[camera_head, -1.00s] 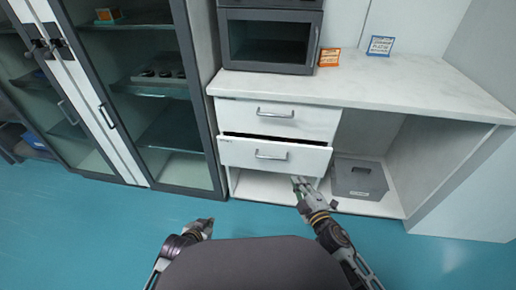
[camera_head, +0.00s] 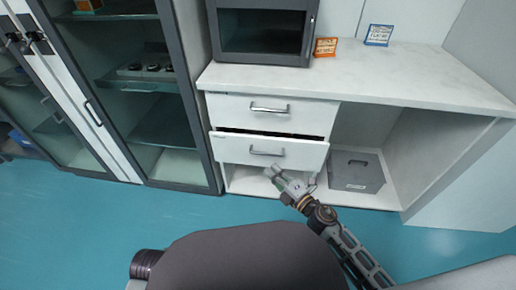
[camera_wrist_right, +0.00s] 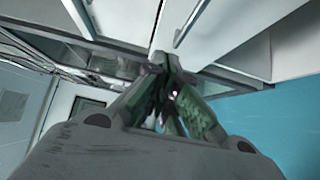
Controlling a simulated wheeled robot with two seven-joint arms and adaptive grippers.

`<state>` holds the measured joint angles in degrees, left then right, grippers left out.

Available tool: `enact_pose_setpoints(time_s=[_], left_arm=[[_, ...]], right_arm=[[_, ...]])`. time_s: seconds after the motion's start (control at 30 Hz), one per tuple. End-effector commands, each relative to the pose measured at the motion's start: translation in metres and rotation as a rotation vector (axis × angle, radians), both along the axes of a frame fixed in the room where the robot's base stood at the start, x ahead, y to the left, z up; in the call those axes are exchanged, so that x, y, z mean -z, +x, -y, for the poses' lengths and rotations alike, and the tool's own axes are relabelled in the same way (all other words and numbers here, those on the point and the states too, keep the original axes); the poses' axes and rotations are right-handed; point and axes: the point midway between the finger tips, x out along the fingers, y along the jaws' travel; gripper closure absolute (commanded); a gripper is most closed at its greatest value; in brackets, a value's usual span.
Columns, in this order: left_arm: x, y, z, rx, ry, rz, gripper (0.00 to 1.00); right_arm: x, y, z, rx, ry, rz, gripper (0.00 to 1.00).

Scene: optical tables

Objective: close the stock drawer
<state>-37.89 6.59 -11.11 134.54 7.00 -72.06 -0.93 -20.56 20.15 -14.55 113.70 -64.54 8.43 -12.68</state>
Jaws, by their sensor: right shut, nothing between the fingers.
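The stock drawer, the lower white drawer (camera_head: 225,149) under the counter, stands slightly open, with a dark gap along its top edge. Its metal handle (camera_head: 266,152) is at the middle of its front. My right gripper (camera_head: 273,171) is shut and empty, with its tips at or just below the drawer's lower edge. I cannot tell whether they touch it. In the right wrist view the shut fingers (camera_wrist_right: 165,75) point at white drawer fronts close ahead. My left gripper is not in view; only a bit of my left arm shows at the bottom.
The upper drawer (camera_head: 230,107) is shut. A grey box (camera_head: 357,184) sits in the open bay to the right. A dark oven-like appliance (camera_head: 262,33) and two small signs stand on the counter (camera_head: 400,80). A glass cabinet (camera_head: 170,135) stands left. The blue floor (camera_head: 70,220) is clear.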

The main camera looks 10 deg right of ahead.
Motion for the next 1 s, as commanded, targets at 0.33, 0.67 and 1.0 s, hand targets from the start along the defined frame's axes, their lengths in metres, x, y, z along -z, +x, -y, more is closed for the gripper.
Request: enact_pose_setpoints(time_s=[0.33,0.67,1.0], left_arm=[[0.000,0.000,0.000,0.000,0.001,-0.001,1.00],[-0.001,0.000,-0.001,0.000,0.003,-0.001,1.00],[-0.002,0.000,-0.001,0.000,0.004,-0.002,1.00]], right_arm=[[0.000,0.011,-0.006,0.000,0.000,0.001,1.00],[-0.001,0.032,-0.017,0.000,0.000,0.001,1.00],[0.000,0.053,-0.029,0.000,0.001,0.000,1.00]])
